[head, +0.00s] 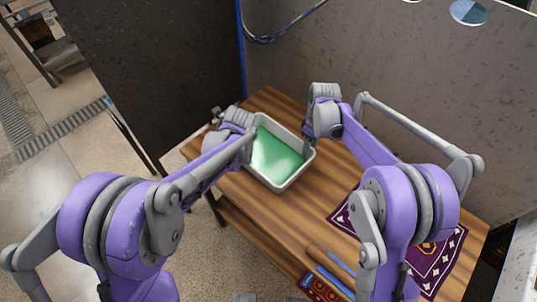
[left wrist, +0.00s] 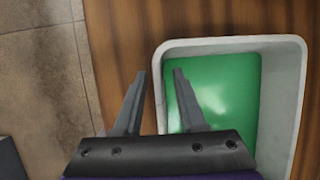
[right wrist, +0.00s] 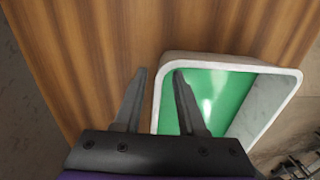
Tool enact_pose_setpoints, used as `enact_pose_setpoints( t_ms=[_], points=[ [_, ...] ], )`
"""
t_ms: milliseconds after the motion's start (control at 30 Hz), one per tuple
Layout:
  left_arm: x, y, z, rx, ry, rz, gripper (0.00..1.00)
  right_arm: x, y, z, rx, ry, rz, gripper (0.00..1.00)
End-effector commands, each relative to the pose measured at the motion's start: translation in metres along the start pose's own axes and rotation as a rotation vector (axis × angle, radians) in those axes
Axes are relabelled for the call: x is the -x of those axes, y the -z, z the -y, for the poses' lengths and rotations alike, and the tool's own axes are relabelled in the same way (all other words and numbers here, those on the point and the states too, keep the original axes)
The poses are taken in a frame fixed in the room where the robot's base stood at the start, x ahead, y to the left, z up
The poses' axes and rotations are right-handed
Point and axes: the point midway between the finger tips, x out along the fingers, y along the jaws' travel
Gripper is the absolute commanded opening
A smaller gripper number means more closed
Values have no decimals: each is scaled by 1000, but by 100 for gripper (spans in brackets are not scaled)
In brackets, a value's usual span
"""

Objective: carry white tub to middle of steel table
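The white tub (head: 290,180) is a rectangular basin with green liquid, resting on a wooden table near its left side. My left gripper (head: 249,142) is at the tub's left rim. In the left wrist view, the open fingers (left wrist: 160,75) are on either side of the tub wall (left wrist: 285,110), with gaps visible. My right gripper (head: 308,140) is at the tub's right rim. In the right wrist view, its open fingers (right wrist: 160,75) also straddle a wall of the tub (right wrist: 270,110). Contact with the walls is not visible. I see no steel table.
The striped wooden table (head: 240,195) has bare wood in front of the tub. A purple patterned rug (head: 447,255) lies at its right. A tool with a wooden handle and blue part (head: 335,275) lies near the front edge. Grey wall panels (head: 400,70) stand behind.

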Motion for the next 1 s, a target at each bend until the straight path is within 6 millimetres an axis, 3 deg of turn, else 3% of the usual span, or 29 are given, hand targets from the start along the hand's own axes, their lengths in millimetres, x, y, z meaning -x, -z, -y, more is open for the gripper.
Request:
enact_pose_setpoints(
  t_ms=[200,567,800,1000],
  points=[
    [-23,0,0,2,0,0,40,-23,0,0,0,0,0,40],
    [-27,0,0,1,0,0,40,-27,0,0,0,0,0,40],
    [-27,0,0,1,0,0,0,-27,0,0,0,0,0,0],
    [-27,0,0,1,0,0,0,-27,0,0,0,0,0,0]
  ],
)
